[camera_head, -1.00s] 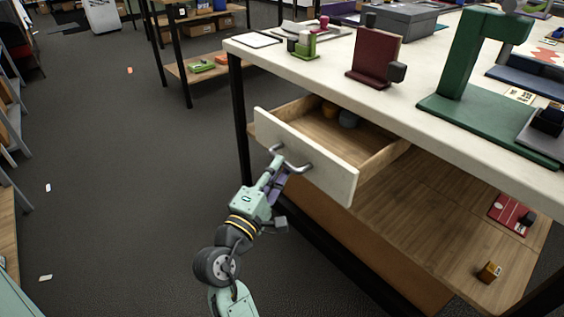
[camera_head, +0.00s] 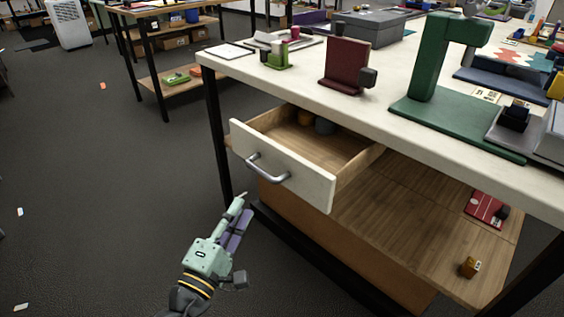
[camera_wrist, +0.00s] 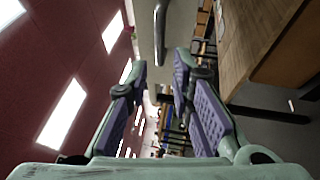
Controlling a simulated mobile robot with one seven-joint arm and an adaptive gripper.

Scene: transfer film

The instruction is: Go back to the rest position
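My gripper (camera_head: 240,212) is below and in front of the drawer in the head view, clear of it. In the wrist view my gripper (camera_wrist: 160,78) has its two purple-padded fingers apart with nothing between them. The drawer (camera_head: 282,165) with a white front is pulled out of the white-topped table. Its grey bar handle (camera_head: 266,171) is free of my fingers; the handle also shows in the wrist view (camera_wrist: 160,35) beyond the fingertips.
The table top (camera_head: 300,80) holds a dark red stand (camera_head: 346,62) and a green stand (camera_head: 440,70). A wooden lower shelf (camera_head: 410,215) lies under the drawer. Dark floor (camera_head: 90,170) is open to the left, with small scraps on it.

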